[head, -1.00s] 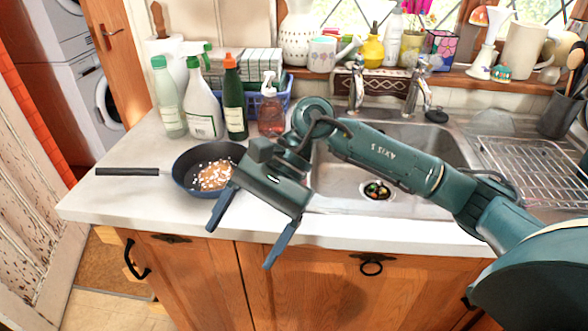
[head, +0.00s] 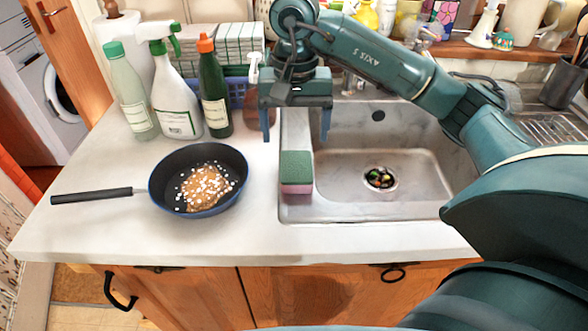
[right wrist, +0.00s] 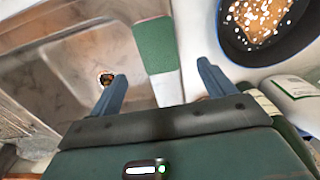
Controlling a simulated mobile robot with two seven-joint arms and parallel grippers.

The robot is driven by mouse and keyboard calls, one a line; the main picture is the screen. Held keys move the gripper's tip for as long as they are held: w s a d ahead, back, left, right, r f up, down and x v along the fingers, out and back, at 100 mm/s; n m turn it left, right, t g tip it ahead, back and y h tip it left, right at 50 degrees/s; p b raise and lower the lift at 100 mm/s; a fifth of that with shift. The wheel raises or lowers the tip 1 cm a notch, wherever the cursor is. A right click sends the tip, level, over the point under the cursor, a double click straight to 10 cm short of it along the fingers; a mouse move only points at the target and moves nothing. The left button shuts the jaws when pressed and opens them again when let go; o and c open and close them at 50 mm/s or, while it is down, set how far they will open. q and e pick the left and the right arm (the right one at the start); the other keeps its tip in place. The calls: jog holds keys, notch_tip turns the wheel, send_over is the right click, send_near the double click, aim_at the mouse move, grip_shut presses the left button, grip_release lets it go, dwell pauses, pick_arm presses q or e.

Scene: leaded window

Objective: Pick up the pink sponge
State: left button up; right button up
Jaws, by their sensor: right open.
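The pink sponge (head: 297,172) has a green top and a pink lower side, and sits at the left rim of the sink, beside the counter. My left gripper is not in view.
A pan (head: 199,182) with brown and white food stands on the counter left of the sponge. Several bottles (head: 178,95) stand behind it. The sink basin (head: 385,160) is right of the sponge. The counter front (head: 150,240) is clear.

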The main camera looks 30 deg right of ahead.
aim_at(296, 163)
notch_tip(296, 163, down, 3)
jog(key=shift+f, duration=0.15)
jog(key=shift+d+f+p, duration=0.1)
jog(key=shift+f+p, duration=0.5)
jog(key=shift+f, duration=2.1)
jog(key=shift+c, duration=0.3)
jog(key=c, duration=1)
notch_tip(296, 163, up, 10)
jog(key=shift+r, duration=0.1)
